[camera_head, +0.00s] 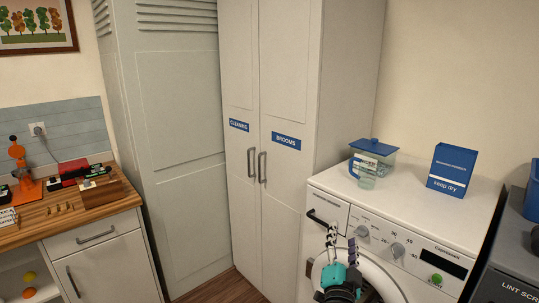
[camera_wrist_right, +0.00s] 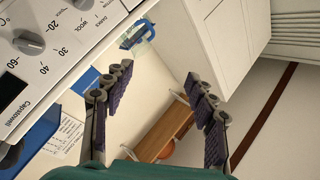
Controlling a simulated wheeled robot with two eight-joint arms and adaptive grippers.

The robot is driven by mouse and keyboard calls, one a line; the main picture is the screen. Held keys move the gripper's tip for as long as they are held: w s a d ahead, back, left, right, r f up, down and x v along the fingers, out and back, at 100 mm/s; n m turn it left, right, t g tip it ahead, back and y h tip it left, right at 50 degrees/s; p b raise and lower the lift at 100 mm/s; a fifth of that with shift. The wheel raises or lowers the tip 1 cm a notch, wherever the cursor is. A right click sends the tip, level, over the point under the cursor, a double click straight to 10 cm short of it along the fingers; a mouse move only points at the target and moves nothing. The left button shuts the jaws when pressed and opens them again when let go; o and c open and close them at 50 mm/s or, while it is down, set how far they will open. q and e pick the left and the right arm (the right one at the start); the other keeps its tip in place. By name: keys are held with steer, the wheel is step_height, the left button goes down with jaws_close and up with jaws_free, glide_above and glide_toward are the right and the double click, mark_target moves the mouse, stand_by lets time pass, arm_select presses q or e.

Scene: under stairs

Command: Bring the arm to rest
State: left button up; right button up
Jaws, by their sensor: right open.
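My right gripper (camera_head: 342,236) is in front of the white washing machine (camera_head: 420,215), before its control panel and above its round door. Its two fingers with dark ribbed pads stand apart and point up in the head view. In the right wrist view the gripper (camera_wrist_right: 157,80) shows open, with nothing between its fingers. The machine's panel (camera_wrist_right: 50,40) with its knobs is at the upper left there. My left gripper is not in view.
A wooden-topped counter (camera_head: 60,219) holds several items. A dark grey machine (camera_head: 515,255) is at right.

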steer(key=s+a+f+n+g+y, duration=0.45)
steer(key=s+a+n+y, duration=0.25)
steer(key=a+n+y, duration=0.25)
steer(key=s+d+f+n+g+h, duration=0.1)
steer(key=s+d+f+g+h, duration=0.1)
steer(key=s+f, duration=0.4)
steer(key=s+d+f+n+g+h, duration=0.1)
steer(key=s+d+f+g, duration=0.4)
steer(key=s, duration=0.5)
step_height(320, 180, down, 2)
steer(key=shift+s+f+n+g+h, duration=0.1)
steer(key=shift+s+n+g+h, duration=0.15)
steer(key=shift+n+g+h, duration=0.15)
steer(key=shift+a, duration=0.1)
